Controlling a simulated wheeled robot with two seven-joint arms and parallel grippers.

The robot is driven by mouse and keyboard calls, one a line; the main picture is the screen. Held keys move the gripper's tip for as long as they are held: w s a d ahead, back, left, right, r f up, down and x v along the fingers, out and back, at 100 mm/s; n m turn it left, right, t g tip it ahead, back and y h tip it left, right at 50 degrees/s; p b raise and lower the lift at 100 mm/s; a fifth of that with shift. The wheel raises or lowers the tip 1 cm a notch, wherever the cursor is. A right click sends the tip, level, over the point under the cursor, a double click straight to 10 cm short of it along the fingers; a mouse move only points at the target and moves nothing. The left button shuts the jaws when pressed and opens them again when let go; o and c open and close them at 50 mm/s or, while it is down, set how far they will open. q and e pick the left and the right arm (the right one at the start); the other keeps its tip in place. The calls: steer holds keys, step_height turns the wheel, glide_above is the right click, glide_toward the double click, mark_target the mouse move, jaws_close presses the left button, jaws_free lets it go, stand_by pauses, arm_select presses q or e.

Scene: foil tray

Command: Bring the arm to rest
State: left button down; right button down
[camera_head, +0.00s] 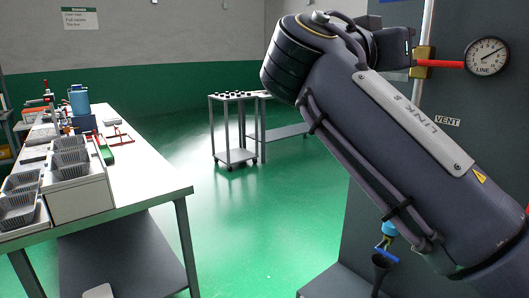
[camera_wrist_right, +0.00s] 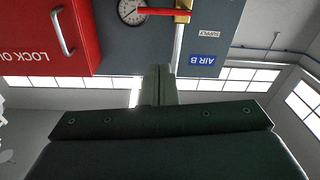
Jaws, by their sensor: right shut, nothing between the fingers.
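My right arm (camera_head: 390,140) is raised and bent across the right side of the head view. Its gripper cannot be made out in that view. In the right wrist view my right gripper (camera_wrist_right: 158,72) is shut, its two fingers together with nothing between them. Beyond the fingers is a grey panel with a gauge (camera_wrist_right: 131,12), a red handle (camera_wrist_right: 155,11) and an "AIR B" label (camera_wrist_right: 201,60). My left arm and gripper do not show in either view.
A grey cart (camera_head: 236,157) stands farther back. Green floor (camera_head: 270,220) lies clear between. A red box (camera_wrist_right: 45,40) with a handle is in the wrist view.

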steer(key=w+d+f+n+g+y, duration=0.1)
steer(key=d+f+n+y, duration=0.1)
steer(key=d+f, duration=0.3)
steer(key=w+d+f+n+y, duration=0.2)
steer(key=f+y, duration=0.1)
steer(key=f, duration=0.4)
steer(key=s+d+f+n+g+y, duration=0.2)
steer(key=s+f, duration=0.1)
steer(key=f, duration=0.5)
steer(key=s+d+f+n+g+y, duration=0.1)
steer(key=s+d+f+y, duration=0.15)
steer(key=f, duration=0.55)
steer(key=s+a+f+g+y, duration=0.1)
steer(key=s+a+f+y, duration=0.35)
steer(key=s+f, duration=0.6)
steer(key=s+a+f+g+y, duration=0.2)
steer(key=s+a+f+y, duration=0.3)
steer(key=s+f, duration=0.6)
step_height(320, 180, up, 13)
steer(key=h+p, duration=0.1)
steer(key=p, duration=1.2)
steer(key=shift+w+a+p, duration=0.4)
steer(key=shift+a, duration=0.05)
